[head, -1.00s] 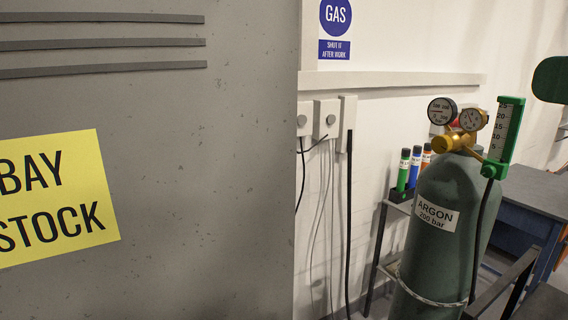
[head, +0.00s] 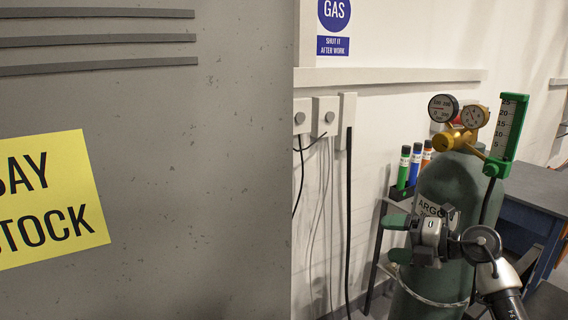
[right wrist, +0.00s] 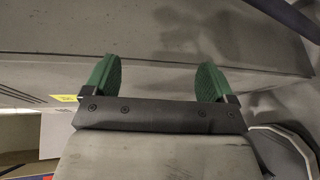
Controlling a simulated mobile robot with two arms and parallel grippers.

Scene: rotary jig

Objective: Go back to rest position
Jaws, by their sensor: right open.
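My right gripper (head: 394,238) shows in the head view, low and in front of the green argon cylinder, partly covering its label. Its two green finger pads point left and stand apart, with nothing between them. In the right wrist view the gripper (right wrist: 157,80) is open and empty, with a grey surface beyond the fingers. My left gripper is not in view.
A large grey cabinet (head: 225,170) with a yellow stock sign (head: 50,200) fills the left. The argon cylinder (head: 440,285) carries gauges (head: 443,108) and a green flowmeter (head: 507,130). A rack of coloured tubes (head: 404,168) and a dark table (head: 535,190) stand behind.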

